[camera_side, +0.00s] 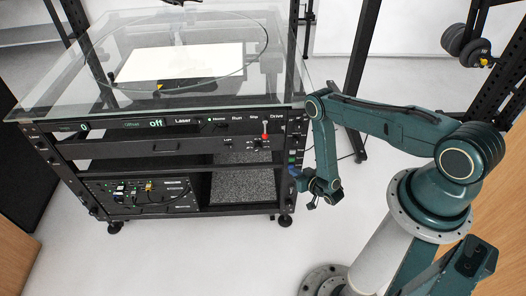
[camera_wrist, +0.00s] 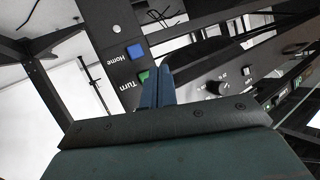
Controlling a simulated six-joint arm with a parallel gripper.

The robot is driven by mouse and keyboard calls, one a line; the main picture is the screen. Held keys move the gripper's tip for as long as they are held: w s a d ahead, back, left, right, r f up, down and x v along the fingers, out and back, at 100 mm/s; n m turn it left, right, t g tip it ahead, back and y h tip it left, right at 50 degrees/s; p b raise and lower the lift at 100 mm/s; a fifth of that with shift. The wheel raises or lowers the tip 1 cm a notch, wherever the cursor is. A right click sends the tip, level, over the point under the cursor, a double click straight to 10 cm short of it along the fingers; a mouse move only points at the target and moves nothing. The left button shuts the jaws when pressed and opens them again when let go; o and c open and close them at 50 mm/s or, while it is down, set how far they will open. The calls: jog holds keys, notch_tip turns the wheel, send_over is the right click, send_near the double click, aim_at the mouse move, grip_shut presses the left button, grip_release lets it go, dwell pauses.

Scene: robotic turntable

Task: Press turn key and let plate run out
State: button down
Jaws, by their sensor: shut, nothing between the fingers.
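The green turn key (camera_wrist: 144,76), labelled "Turn", shows in the wrist view just left of my fingertips, partly hidden by them. A blue key (camera_wrist: 135,51) labelled "Home" sits beside it. My gripper (camera_wrist: 161,70) is shut and empty. I cannot tell whether its tips touch the green key. In the side view my gripper (camera_side: 294,172) is at the rack's right front post, low on the cabinet. The plate's large circular outline (camera_side: 116,82) shows on top under or in the glass, with a white rectangular sheet (camera_side: 180,63) across it.
The glass top (camera_side: 60,92) overhangs the rack. A black knob (camera_wrist: 222,88) is right of my fingers. Floor is clear in front.

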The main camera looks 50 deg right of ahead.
jog(key=shift+s+a, duration=0.95)
jog(key=shift+w, duration=0.1)
